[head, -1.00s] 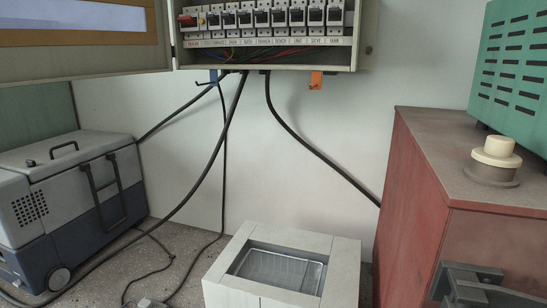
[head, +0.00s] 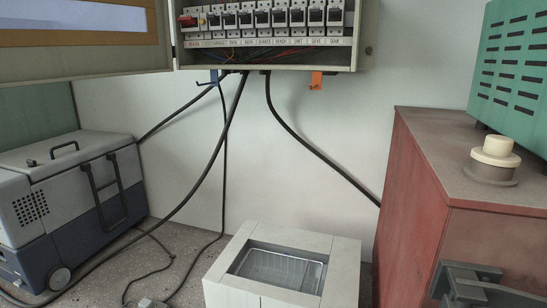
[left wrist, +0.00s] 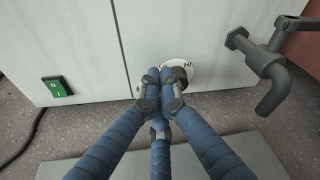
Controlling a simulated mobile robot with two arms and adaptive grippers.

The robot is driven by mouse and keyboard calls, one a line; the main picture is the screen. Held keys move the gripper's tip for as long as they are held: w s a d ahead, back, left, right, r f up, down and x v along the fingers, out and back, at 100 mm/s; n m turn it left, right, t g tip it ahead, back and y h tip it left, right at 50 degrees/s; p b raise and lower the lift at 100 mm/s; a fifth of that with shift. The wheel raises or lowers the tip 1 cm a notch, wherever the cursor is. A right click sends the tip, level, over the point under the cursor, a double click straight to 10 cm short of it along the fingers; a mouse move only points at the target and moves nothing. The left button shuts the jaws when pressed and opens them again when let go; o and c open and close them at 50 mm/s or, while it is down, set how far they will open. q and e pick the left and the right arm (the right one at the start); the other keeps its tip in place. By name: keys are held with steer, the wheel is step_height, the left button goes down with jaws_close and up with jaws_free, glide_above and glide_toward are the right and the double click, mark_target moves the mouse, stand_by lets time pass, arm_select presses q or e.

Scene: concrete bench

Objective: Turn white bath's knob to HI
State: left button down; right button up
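The white bath (head: 340,265) stands on the bench at the bottom middle of the head view, with a clear-lidded basin (head: 280,268) in its top. Its knob is out of sight there. In the left wrist view, the pale front panel (left wrist: 85,45) carries a dark knob (left wrist: 182,73) on a round white dial (left wrist: 190,65) marked HI at its upper right. My left gripper (left wrist: 163,88) has its blue fingers drawn together in front of the knob and covers much of the dial. The pointer is hidden, and I cannot tell whether the fingertips touch the knob. My right gripper is in neither view.
A green switch (left wrist: 57,87) is left of the dial; a grey tap (left wrist: 268,62) juts out at its right. A cool box (head: 70,200), a red cabinet (head: 425,200) and hanging black cables (head: 215,150) surround the bath. A breaker box (head: 270,30) is above.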

arm_select(q)
steer(key=shift+d+f, duration=0.1)
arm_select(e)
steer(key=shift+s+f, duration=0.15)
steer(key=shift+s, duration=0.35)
arm_select(q)
steer(key=shift+s+d+f, duration=0.1)
steer(key=shift+d, duration=0.05)
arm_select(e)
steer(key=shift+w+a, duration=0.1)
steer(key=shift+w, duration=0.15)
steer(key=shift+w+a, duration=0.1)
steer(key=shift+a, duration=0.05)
arm_select(q)
steer(key=shift+s+d, duration=0.1)
steer(key=shift+d, duration=0.05)
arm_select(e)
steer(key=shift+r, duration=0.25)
